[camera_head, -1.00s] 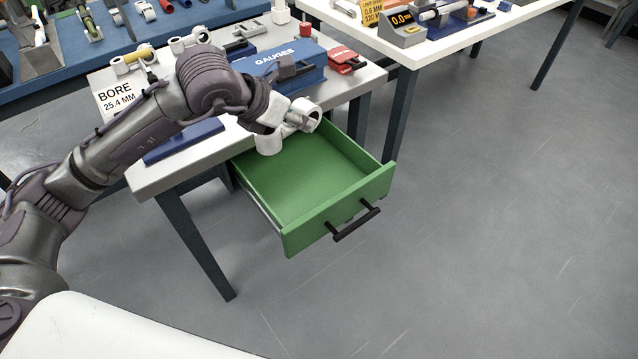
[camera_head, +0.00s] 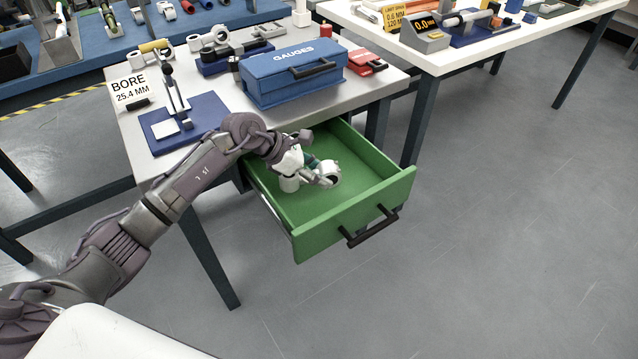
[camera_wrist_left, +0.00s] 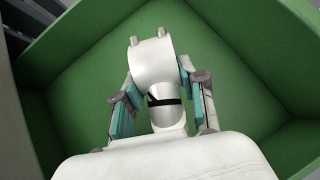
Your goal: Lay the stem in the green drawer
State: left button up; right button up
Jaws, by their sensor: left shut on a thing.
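The green drawer (camera_head: 355,215) is pulled open from the grey table and is empty apart from my gripper and the stem. The stem (camera_head: 329,173) is a white part with round clamp ends. It is inside the drawer's walls, low over the floor; I cannot tell if it touches the floor. My left gripper (camera_head: 311,172) reaches in from the drawer's back left and is shut on the stem. In the left wrist view the stem (camera_wrist_left: 150,64) sits between the teal-padded fingers of the gripper (camera_wrist_left: 158,88), with green walls around. My right gripper is not in view.
The table (camera_head: 390,78) behind the drawer holds a blue gauge box (camera_head: 290,75), a small red box (camera_head: 367,62) and a blue stand (camera_head: 188,122). A second white table (camera_head: 450,62) stands at the back right. Floor on the right is clear.

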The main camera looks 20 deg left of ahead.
aim_at(319, 194)
pick_arm(q)
notch_tip(319, 194, down, 4)
jog(key=shift+r, duration=0.25)
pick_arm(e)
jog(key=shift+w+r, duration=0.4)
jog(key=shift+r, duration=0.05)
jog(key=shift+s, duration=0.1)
pick_arm(q)
jog(key=o, duration=1.2)
jog(key=shift+o, duration=0.2)
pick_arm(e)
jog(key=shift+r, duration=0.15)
pick_arm(q)
jog(key=v, duration=1.2)
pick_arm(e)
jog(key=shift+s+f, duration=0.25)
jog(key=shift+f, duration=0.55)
